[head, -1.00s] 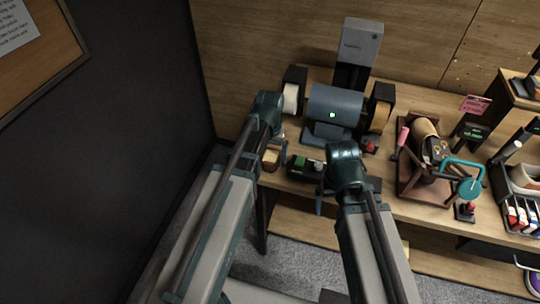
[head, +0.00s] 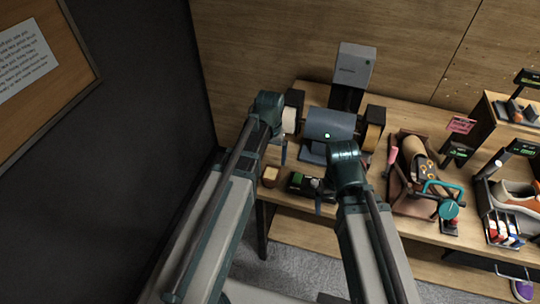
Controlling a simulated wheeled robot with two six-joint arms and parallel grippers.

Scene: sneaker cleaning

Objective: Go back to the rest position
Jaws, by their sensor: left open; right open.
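My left gripper (head: 283,152) hangs from the dark teal wrist at the end of my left arm, in front of the left side of the bench machine. Only a small part of its fingers shows below the wrist. My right gripper (head: 318,197) shows as small dark fingers beside my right wrist, overlapping the green-and-grey item in the picture. Both are open, and I see nothing held in either. My forearms run up the middle of the view, and much of each gripper is hidden by its wrist.
A wooden bench (head: 395,223) carries a grey drum machine (head: 333,124), brushes (head: 297,182), a brown stand with a roll (head: 415,158) and a teal clamp (head: 448,209). A rack holding a sneaker (head: 519,196) stands right. A dark wall (head: 110,170) lies left.

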